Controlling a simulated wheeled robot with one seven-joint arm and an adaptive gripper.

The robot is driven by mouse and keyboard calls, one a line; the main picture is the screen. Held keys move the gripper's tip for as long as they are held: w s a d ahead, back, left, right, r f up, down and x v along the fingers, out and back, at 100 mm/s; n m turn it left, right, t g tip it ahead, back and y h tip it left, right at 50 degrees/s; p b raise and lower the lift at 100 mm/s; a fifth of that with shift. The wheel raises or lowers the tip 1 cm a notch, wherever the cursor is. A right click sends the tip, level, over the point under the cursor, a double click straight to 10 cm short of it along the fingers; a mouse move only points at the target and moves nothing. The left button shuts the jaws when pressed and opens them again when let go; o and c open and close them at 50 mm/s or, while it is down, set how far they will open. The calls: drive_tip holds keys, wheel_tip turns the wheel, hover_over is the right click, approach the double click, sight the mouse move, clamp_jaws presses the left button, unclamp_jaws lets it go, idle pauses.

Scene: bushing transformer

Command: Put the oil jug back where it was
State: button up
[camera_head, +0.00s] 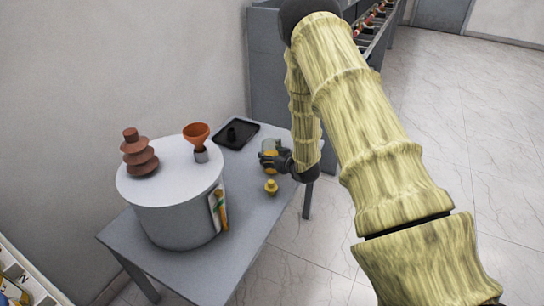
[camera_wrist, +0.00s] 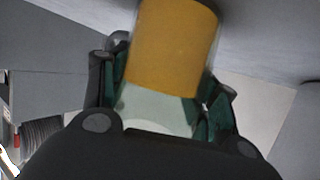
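The oil jug (camera_head: 269,146) is a clear vessel with orange oil, above or on the far right part of the grey table, near the black tray (camera_head: 251,128). I cannot tell whether its base touches the table. My gripper (camera_head: 275,158) reaches in from the right and is shut on the jug. In the wrist view the orange jug (camera_wrist: 172,48) fills the space between the green-padded fingers (camera_wrist: 165,95), which sit on both its sides. The fingers hide part of the jug.
A white round tank (camera_head: 178,212) stands on the table (camera_head: 252,218), with a brown ribbed bushing (camera_head: 139,155) and an orange funnel (camera_head: 196,134) on top. A small yellow fitting (camera_head: 271,187) stands in front of my gripper. A small black piece (camera_head: 232,134) sits in the tray.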

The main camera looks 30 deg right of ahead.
drive_tip(key=o, duration=0.4)
drive_tip(key=shift+r, duration=0.2)
drive_tip(key=v, duration=1.2)
drive_tip(key=shift+s+f+p, duration=0.1)
drive_tip(key=shift+p, duration=0.3)
